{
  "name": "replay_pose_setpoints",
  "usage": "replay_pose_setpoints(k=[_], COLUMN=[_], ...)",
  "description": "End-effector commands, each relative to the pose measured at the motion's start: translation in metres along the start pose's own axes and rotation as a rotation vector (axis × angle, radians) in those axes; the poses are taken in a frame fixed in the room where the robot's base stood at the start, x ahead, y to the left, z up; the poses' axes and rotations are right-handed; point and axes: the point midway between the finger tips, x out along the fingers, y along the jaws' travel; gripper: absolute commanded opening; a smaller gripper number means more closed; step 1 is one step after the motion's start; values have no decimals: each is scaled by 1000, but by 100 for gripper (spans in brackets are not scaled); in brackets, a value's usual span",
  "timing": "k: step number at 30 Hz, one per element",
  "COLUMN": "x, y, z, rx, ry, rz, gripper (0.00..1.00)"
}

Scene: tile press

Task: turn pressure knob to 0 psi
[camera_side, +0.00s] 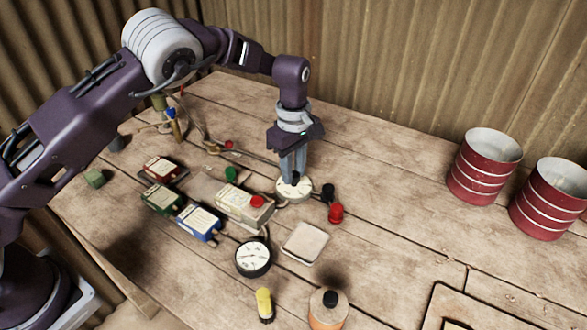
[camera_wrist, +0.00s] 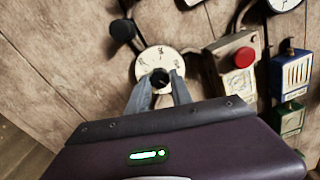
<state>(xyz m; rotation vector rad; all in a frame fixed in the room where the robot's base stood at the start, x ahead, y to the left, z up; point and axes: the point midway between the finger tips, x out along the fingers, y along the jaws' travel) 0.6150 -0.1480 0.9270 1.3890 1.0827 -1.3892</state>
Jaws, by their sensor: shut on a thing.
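The pressure knob is a small black knob (camera_wrist: 160,78) at the centre of a round white dial (camera_wrist: 150,62) with dark markings. In the side view the dial (camera_side: 304,194) lies flat on the table. My gripper (camera_side: 293,180) points straight down over it and hides most of the knob. In the wrist view my gripper (camera_wrist: 160,84) has one finger on each side of the knob, shut on it. The dial's numbers are too small to read. A separate round gauge (camera_side: 253,258) with a white face and black rim lies nearer the front.
A beige box with a red button (camera_side: 257,201) stands left of the dial. Black (camera_side: 328,192) and red (camera_side: 336,213) knobs stand close on its right. A pale square block (camera_side: 305,243) lies in front. Two red cans (camera_side: 484,168) (camera_side: 549,200) stand far right, with clear table between.

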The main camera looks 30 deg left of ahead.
Motion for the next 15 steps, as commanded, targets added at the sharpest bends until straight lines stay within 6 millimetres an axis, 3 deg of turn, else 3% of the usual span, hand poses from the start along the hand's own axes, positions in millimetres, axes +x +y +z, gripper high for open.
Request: replay_pose_setpoints(k=[8, 9, 12, 15], x=[-2, -2, -2, -1], y=[1, 1, 1, 1], z=[0, 0, 0, 0], rx=[-2, -2, -2, -1], ry=[-1, -1, -1, -1], rz=[5, 5, 4, 3], gripper=[0, 28, 48, 48])
